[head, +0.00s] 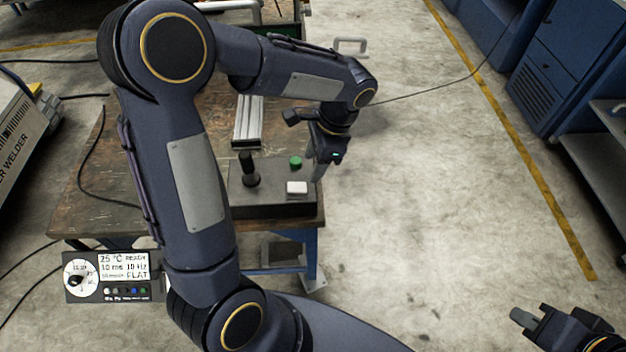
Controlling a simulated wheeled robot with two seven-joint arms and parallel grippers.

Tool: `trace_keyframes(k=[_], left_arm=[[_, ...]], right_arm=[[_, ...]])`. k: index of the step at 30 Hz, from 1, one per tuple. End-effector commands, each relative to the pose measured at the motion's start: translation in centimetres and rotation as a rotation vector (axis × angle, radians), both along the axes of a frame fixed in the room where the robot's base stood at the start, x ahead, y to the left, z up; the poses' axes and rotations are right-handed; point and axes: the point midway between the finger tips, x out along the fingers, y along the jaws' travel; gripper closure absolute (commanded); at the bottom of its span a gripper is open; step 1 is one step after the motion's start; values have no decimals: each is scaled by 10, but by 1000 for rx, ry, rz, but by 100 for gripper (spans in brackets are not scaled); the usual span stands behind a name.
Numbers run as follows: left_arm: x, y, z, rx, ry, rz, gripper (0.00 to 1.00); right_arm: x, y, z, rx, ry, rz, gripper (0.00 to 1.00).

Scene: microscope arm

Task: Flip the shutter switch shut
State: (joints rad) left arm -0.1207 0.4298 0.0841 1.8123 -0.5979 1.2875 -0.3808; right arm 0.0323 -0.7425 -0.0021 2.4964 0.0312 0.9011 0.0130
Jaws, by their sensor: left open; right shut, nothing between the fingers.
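A dark control box (262,209) sits at the front right of the wooden table. On its top are a white rocker-like switch (297,188), a green button (295,161) and a black joystick (249,172). I cannot tell from its look whether the white one is the shutter switch, or how it is set. My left gripper (318,174) points down at the box's right edge, just right of the white switch and green button. It is open and empty; contact cannot be told. My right gripper (524,318) is shut and empty at the lower right, far from the box.
The worn wooden table (95,185) carries a metal rail (248,122) behind the box. A display panel (112,276) with a dial shows at the lower left. A welder (22,135) stands at left, blue cabinets (570,65) at right. The floor between is clear.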

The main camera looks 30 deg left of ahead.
Motion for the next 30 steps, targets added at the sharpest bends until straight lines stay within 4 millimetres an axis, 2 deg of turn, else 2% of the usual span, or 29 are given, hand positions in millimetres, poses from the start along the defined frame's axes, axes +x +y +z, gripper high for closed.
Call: trace_keyframes(k=[3,7,11,21,30], left_arm=[[15,-7,-16,47,51,-86,49],[20,-7,-24,67,71,-118,49],[16,-2,-36,69,74,-119,49],[6,14,-83,67,72,-116,49],[4,18,-94,65,69,-117,49]], right_arm=[[0,0,1,0,0,0,100],[0,0,2,0,0,0,100],[0,0,3,0,0,0,100],[0,0,9,0,0,0,100],[0,0,9,0,0,0,100]])
